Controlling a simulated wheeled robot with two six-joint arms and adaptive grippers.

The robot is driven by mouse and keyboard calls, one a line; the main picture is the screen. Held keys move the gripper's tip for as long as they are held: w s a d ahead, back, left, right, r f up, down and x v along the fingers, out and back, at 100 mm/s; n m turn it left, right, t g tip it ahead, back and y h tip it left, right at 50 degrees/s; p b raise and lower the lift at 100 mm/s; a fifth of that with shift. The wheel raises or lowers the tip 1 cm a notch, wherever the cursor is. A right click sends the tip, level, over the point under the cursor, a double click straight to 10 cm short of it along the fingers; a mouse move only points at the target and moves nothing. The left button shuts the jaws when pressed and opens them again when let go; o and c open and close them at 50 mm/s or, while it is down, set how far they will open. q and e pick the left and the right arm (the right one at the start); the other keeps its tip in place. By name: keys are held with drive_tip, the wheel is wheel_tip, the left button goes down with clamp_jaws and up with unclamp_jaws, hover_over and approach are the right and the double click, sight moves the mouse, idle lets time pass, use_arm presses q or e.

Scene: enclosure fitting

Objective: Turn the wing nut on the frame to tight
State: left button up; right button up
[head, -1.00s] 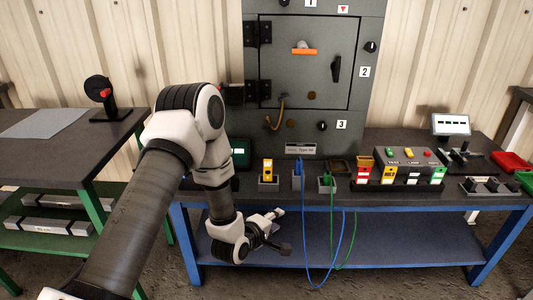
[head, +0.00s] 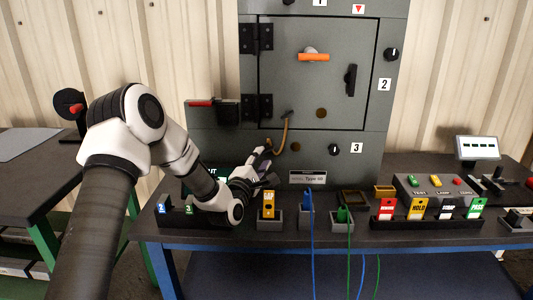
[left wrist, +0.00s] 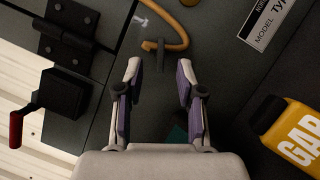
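The grey cabinet frame (head: 393,100) carries small dark turn pieces beside its number labels: one by label 2 (head: 392,54), one by label 3 (head: 335,149), and one partly cut off by label 1 (head: 288,2). I cannot tell which is the wing nut or how tight any is. My left gripper (head: 266,155) is in front of the cabinet's lower left panel, left of the piece by label 3. In the left wrist view my left gripper (left wrist: 158,75) is open and empty, with a brown cable (left wrist: 178,35) just beyond its fingertips. My right gripper is not in view.
The door (head: 310,75) has an orange handle (head: 313,57) and a black latch. A red-handled switch (head: 202,103) projects at the cabinet's left. The bench below holds a yellow block (head: 267,204), blue and green cables, and a test box (head: 430,187).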

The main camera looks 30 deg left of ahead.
sight(268, 151)
use_arm(q)
drive_tip(key=x, duration=0.4)
drive_tip(key=shift+w, duration=0.15)
clamp_jaws()
drive_tip(key=m+p, duration=0.2)
drive_tip(key=shift+r+m+g+h, duration=0.2)
drive_tip(key=shift+m+g+h, duration=0.1)
drive_tip(key=shift+g+h, duration=0.1)
drive_tip(key=m+g+p, duration=0.1)
drive_tip(key=m+p, duration=0.2)
drive_tip(key=p, duration=0.1)
drive_tip(key=m+g+p, duration=0.2)
drive_tip(key=m+p, duration=0.2)
drive_tip(key=shift+r+p, duration=0.15)
drive_tip(key=shift+p, duration=0.2)
drive_tip(key=m+g+y+p, duration=0.1)
drive_tip(key=m+p, duration=0.2)
drive_tip(key=p, duration=0.1)
drive_tip(key=m+g+y+p, duration=0.1)
drive_tip(key=m+p, duration=0.2)
drive_tip(key=p, duration=0.1)
drive_tip(key=shift+d+g, duration=0.15)
drive_tip(key=shift+g, duration=0.25)
drive_tip(key=shift+m+g+y+p, duration=0.7)
drive_tip(key=shift+m+p, duration=0.4)
drive_tip(key=shift+p, duration=0.6)
drive_tip(key=shift+f, duration=0.2)
